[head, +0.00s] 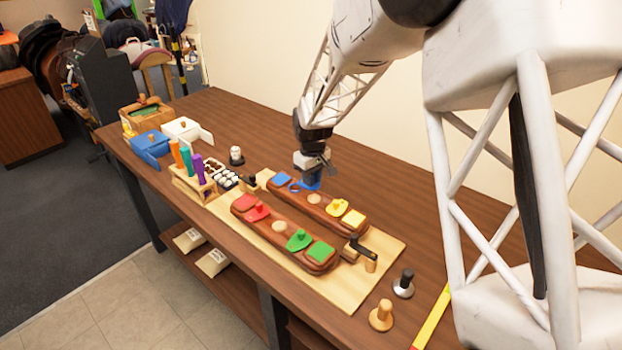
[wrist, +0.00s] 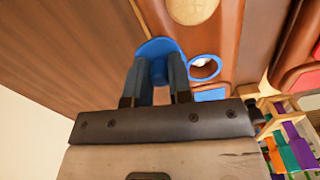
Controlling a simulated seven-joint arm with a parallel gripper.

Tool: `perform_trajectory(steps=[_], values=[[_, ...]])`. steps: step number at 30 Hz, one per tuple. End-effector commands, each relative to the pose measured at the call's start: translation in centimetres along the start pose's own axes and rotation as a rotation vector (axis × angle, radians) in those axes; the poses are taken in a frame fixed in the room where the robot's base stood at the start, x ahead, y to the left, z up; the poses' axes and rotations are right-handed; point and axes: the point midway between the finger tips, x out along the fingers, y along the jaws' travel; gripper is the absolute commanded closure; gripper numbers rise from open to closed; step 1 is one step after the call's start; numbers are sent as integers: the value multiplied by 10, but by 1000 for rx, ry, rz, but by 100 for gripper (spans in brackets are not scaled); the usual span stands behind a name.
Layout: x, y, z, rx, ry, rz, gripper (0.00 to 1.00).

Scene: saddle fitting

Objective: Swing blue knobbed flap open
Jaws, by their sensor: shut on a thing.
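The blue knobbed flap (wrist: 157,47) lies on the far long brown saddle piece (wrist: 222,35); in the head view it shows as a blue patch (head: 312,186) under my gripper. My gripper (wrist: 160,74) is shut on the flap's knob, which is mostly hidden between the fingers. The flap sits beside a blue-rimmed round opening (wrist: 205,68), not over it. The opening is uncovered and something whitish shows inside. A blue square (wrist: 211,95) is next to the opening. In the head view my gripper (head: 311,178) comes down from above onto the piece.
The near saddle piece carries red (head: 257,213) and green (head: 299,240) knobbed flaps. A yellow flap (head: 337,207) is farther along the far piece. A black-handled lever (head: 361,246) stands by the board's right end. A rack of coloured handles (head: 188,172) and boxes stand left.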

Motion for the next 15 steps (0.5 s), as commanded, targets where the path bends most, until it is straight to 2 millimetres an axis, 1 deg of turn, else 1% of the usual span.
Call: perform_trajectory(steps=[6, 15], values=[[0, 1, -1, -41, 1, 0, 100], [0, 2, -1, -44, 1, 1, 100]])
